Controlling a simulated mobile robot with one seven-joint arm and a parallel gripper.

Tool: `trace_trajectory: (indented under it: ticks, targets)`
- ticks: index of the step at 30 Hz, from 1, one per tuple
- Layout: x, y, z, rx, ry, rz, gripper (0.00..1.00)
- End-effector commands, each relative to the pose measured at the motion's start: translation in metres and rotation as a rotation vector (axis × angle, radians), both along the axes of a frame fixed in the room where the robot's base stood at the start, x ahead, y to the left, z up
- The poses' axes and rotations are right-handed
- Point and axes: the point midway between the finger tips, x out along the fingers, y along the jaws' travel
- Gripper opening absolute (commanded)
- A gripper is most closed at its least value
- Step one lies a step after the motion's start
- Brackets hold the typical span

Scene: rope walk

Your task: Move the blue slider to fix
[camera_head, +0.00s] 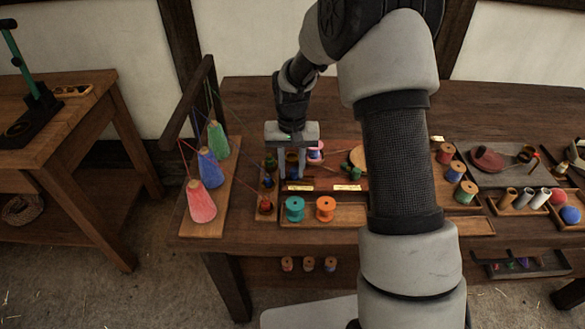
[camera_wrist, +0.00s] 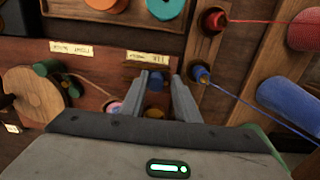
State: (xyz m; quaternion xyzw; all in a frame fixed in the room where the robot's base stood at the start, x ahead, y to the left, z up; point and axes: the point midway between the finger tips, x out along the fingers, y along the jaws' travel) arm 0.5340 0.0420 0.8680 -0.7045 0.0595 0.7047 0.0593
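My gripper (camera_head: 292,177) points down over the wooden board on the table, and its fingers are apart. In the wrist view, a small blue piece (camera_wrist: 155,79) stands between the fingertips (camera_wrist: 157,84), with gaps visible on both sides. It sits just below a pale label (camera_wrist: 147,57) that seems to read FIX upside down. A second small blue piece (camera_wrist: 200,74) sits in a narrow slot beside one finger, with a blue thread running to a blue cone (camera_wrist: 290,104). I cannot tell for sure which one is the slider. A second label (camera_wrist: 72,49) lies farther left.
Teal (camera_head: 294,208) and orange (camera_head: 326,208) spools stand in the front tray. Red (camera_head: 200,202), blue (camera_head: 209,168) and green (camera_head: 218,139) cones stand at the left, with threads overhead. A round wooden disc (camera_wrist: 37,93) lies near the gripper. My arm hides the middle of the table.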

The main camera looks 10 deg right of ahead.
Motion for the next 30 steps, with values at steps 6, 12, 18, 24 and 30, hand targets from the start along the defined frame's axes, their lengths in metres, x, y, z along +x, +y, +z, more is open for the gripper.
trace_trajectory:
  ticks: [6, 12, 18, 24, 30]
  targets:
    - [0.000, -0.003, 0.001, 0.001, -0.001, 0.000, 0.27]
    - [0.000, -0.004, 0.006, 0.001, -0.002, 0.001, 0.27]
    - [0.000, -0.005, 0.026, 0.000, -0.003, 0.001, 0.27]
    - [0.000, -0.005, 0.045, 0.000, -0.002, 0.001, 0.27]
    - [0.000, -0.005, 0.065, 0.001, -0.002, 0.000, 0.27]
